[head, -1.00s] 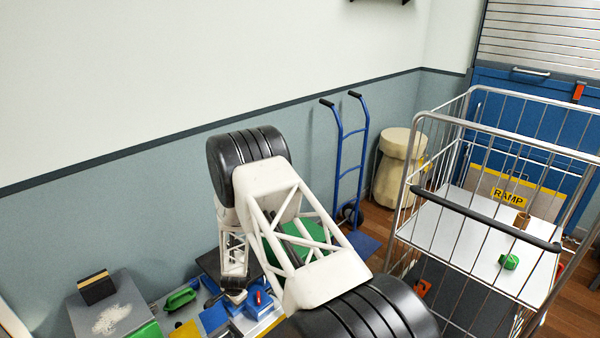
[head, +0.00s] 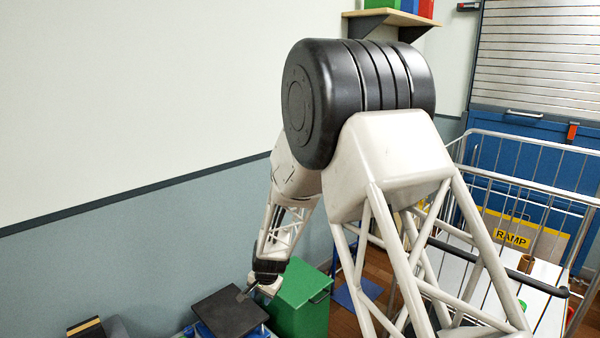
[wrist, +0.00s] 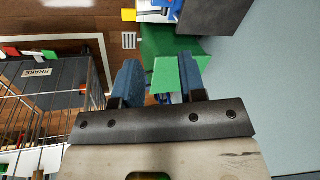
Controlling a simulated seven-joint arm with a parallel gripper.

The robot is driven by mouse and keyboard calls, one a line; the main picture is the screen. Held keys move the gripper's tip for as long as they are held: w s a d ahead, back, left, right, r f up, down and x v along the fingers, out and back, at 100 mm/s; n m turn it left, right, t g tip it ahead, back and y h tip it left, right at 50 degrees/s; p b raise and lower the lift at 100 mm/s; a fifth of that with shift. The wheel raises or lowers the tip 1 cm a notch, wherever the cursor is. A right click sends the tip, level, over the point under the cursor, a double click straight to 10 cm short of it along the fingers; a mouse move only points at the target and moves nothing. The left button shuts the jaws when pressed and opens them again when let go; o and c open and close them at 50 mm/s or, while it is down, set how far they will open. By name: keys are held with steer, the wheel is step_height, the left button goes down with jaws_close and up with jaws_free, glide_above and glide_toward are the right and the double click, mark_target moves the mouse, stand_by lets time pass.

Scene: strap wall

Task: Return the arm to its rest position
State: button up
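My gripper (wrist: 158,76) shows in the wrist view with its two blue fingers well apart and nothing visible held between them. In the head view my gripper (head: 245,293) is small and hangs at the end of my raised, bent arm, low in the picture. It appears in front of or above a dark flat panel (head: 228,312), left of a green box (head: 302,303); the gap cannot be told. In the wrist view the green box (wrist: 172,50) lies beyond and between the fingers. My large arm joint hides much of the middle of the head view.
A wire cart (head: 548,160) with a RAMP sign (head: 512,239) stands at the right; its bars (wrist: 50,95) fill the left of the wrist view. A wall shelf (head: 397,17) with coloured boxes is behind my upper joint. The pale wall at left is clear.

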steer(key=s+d+r+n, duration=0.1)
steer(key=s+d+r, duration=0.75)
steer(key=r, duration=0.35)
steer(key=s+d+r+n, duration=0.1)
steer(key=s+d+r, duration=0.6)
steer(key=d+r, duration=0.3)
steer(key=s+d+r+n, duration=0.1)
steer(key=s+d+r, duration=0.2)
steer(key=s, duration=0.6)
steer(key=s+d+r+n+h, duration=0.1)
steer(key=s+d+r, duration=0.2)
steer(key=s, duration=0.6)
steer(key=s+d+r+h, duration=0.1)
steer(key=s+d+r, duration=0.2)
steer(key=s+d, duration=0.3)
steer(key=s, duration=0.4)
steer(key=shift+r+n+t, duration=0.25)
steer(key=shift+n+t, duration=0.15)
steer(key=shift+w, duration=0.1)
